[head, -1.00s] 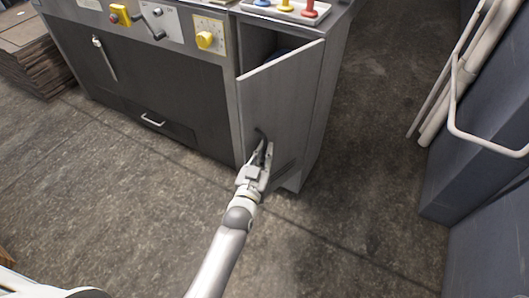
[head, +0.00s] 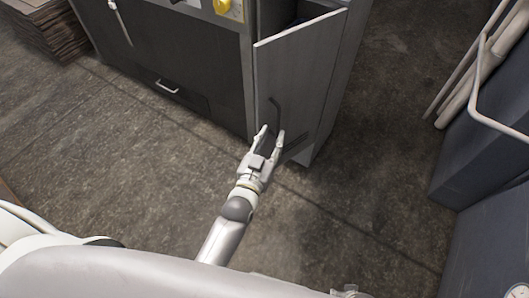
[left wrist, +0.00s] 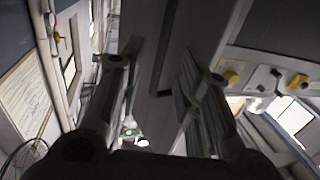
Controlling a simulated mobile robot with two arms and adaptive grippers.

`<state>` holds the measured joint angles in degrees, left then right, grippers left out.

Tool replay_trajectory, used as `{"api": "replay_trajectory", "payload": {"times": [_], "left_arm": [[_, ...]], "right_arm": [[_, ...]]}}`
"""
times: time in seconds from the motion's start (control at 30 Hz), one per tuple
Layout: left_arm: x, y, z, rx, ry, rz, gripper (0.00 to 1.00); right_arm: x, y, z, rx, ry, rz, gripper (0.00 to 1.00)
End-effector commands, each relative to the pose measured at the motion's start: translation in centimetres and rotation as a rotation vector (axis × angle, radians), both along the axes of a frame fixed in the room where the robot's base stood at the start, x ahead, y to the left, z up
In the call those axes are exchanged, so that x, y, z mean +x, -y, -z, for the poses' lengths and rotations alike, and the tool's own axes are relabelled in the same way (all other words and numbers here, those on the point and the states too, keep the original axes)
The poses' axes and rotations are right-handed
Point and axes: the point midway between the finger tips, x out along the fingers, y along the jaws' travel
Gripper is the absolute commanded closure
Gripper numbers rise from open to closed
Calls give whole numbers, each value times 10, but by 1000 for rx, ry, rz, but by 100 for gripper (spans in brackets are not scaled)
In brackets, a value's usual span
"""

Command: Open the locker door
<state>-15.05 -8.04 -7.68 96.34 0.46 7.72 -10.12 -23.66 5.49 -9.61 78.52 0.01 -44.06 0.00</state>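The locker door (head: 310,75) is a grey panel at the right end of the machine. It stands ajar, its left edge swung out and a dark gap behind its top. Its dark bar handle (head: 275,108) is on the lower left part of the door; it also shows in the left wrist view (left wrist: 167,50). My left gripper (head: 271,133) is open and empty, just below the handle in the head view. In the left wrist view, its fingers (left wrist: 150,75) are spread, with the handle seen between them. My right gripper is not in view.
The dark machine front (head: 170,65) with a drawer handle (head: 167,87) is left of the door. A stack of brown sheets (head: 45,30) stands at the far left. Blue-grey equipment (head: 485,140) with pale rails is at right. The floor between is clear.

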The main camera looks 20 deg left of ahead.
Motion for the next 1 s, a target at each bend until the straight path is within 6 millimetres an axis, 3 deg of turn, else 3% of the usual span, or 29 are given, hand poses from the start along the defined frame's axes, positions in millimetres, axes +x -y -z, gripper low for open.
{"api": "replay_trajectory", "payload": {"times": [0.1,0.3,0.73,0.87,1.0], "left_arm": [[-23,-2,1,1,-2,1,68],[-48,-4,0,1,0,1,68],[-56,-5,0,1,1,1,68],[-56,-8,1,-15,1,3,83],[-53,-26,3,-135,-7,16,100]], "right_arm": [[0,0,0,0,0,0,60],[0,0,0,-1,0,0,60],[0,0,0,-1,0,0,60],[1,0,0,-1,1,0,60],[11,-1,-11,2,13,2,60]]}}
